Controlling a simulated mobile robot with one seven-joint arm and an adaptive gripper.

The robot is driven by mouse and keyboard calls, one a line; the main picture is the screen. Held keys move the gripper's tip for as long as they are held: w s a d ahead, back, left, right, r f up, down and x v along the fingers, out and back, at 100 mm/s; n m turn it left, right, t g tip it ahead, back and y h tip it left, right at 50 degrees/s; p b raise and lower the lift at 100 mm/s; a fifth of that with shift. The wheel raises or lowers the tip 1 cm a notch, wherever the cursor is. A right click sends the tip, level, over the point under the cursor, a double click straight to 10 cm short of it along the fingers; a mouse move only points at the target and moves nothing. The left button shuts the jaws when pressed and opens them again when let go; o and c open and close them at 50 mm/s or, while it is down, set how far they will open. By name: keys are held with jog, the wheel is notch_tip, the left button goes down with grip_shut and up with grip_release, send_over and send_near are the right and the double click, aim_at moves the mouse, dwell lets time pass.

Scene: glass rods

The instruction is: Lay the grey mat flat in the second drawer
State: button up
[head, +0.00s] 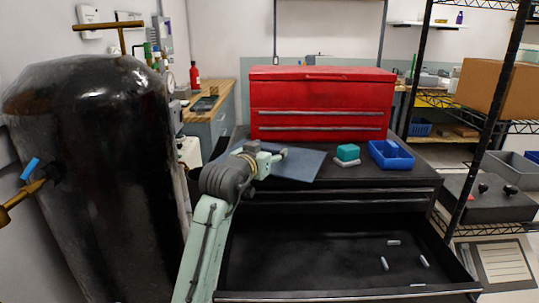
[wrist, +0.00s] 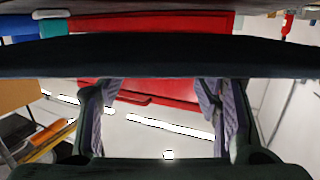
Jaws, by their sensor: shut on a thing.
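The grey mat (head: 303,165) is a thin blue-grey sheet over the left part of the black cabinet top; I cannot tell whether it touches the top. My gripper (head: 280,156) is at the mat and shut on it; my arm hides its left part. In the wrist view the mat (wrist: 160,56) shows nearly edge-on as a dark band across the fingertips of my gripper (wrist: 158,88). The second drawer (head: 330,250) is pulled open below the shut top drawer (head: 345,198). Several small pale rods (head: 384,263) lie in its right half; its left part is bare.
A red toolbox (head: 320,98) stands at the back of the cabinet. A teal block (head: 347,152) and a blue bin (head: 391,155) sit on the right of the top. A large black tank (head: 100,170) stands at left, and a wire shelf post (head: 480,140) at right.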

jog(key=shift+w+a+f, duration=0.1)
jog(key=shift+w+a, duration=0.1)
jog(key=shift+w, duration=1.05)
notch_tip(320, 180, down, 3)
jog(key=shift+p, duration=0.85)
jog(key=shift+f, duration=0.2)
jog(key=shift+f, duration=0.1)
jog(key=shift+f, duration=0.2)
jog(key=o, duration=1.3)
jog(key=shift+r, duration=0.1)
jog(key=shift+c, duration=0.2)
